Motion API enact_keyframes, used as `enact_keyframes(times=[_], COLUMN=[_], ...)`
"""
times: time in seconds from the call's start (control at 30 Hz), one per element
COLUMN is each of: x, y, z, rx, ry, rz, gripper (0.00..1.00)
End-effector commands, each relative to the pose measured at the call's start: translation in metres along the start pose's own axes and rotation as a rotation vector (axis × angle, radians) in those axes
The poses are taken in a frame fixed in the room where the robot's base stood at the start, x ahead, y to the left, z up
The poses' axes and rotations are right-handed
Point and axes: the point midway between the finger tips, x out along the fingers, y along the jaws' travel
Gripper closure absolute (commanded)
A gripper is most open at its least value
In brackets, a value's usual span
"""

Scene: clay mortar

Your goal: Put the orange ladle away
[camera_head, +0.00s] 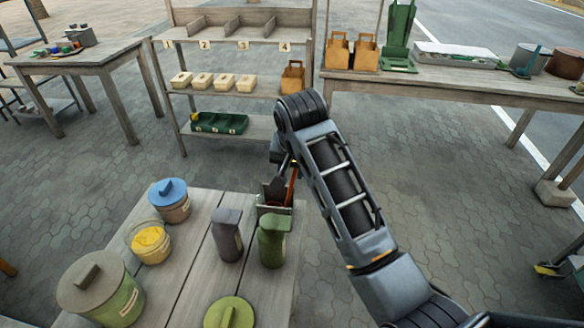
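A thin orange-red piece (292,184), which looks like the orange ladle, shows upright just below the end of my arm, at the far right edge of the near wooden table. My gripper (286,168) is right at it, pointing down and partly hidden by my wrist. I cannot tell whether the fingers are shut on it. A small dark holder with a brownish inside (274,203) stands at the table edge beside and under the orange piece. Whether the piece is in it or in front of it is unclear. The ladle's bowl is hidden.
The near table (186,262) carries a grey jar (227,236), a green jar (271,240), a blue-lidded pot (171,201), a yellow-filled jar (149,240) and a large green pot (102,290). Behind stands a numbered shelf (240,94) with trays and a green divided bin (219,123).

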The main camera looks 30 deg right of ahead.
Motion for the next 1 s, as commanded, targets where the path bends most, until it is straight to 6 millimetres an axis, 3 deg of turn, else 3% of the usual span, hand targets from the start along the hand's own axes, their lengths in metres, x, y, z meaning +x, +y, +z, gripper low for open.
enact_keyframes(times=[0.37, 0.8, 1.0], x=[-0.002, -0.064, -0.077], y=[0.000, -0.001, 0.000], z=[0.000, -0.001, 0.000], rx=[0.000, -0.001, -0.001], ry=[0.001, 0.002, 0.000], rz=[-0.001, -0.002, -0.001], gripper=[0.56, 0.56, 0.56])
